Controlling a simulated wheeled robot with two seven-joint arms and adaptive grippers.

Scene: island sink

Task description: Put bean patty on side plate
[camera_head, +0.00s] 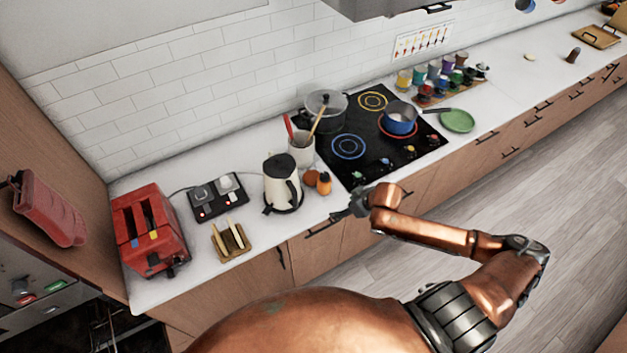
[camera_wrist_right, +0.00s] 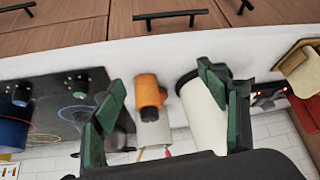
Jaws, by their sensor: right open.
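A green plate (camera_head: 458,120), which may be the side plate, lies on the counter right of the hob. I cannot make out a bean patty for certain; a small tan piece (camera_head: 530,57) lies farther right on the counter, too small to identify. My right gripper (camera_head: 345,213) is at the counter's front edge, right of the kettle and well left of the plate. In the right wrist view it (camera_wrist_right: 160,78) is open, with nothing held between its green-padded fingers. My left gripper is not in view.
The cream kettle (camera_head: 281,184) and orange shaker (camera_head: 324,184) stand close to my right gripper. The hob (camera_head: 361,127) holds a lidded pot (camera_head: 324,112) and a blue saucepan (camera_head: 399,119). Spice jars stand behind the plate. A red toaster (camera_head: 148,230) and toast rack (camera_head: 231,243) stand left.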

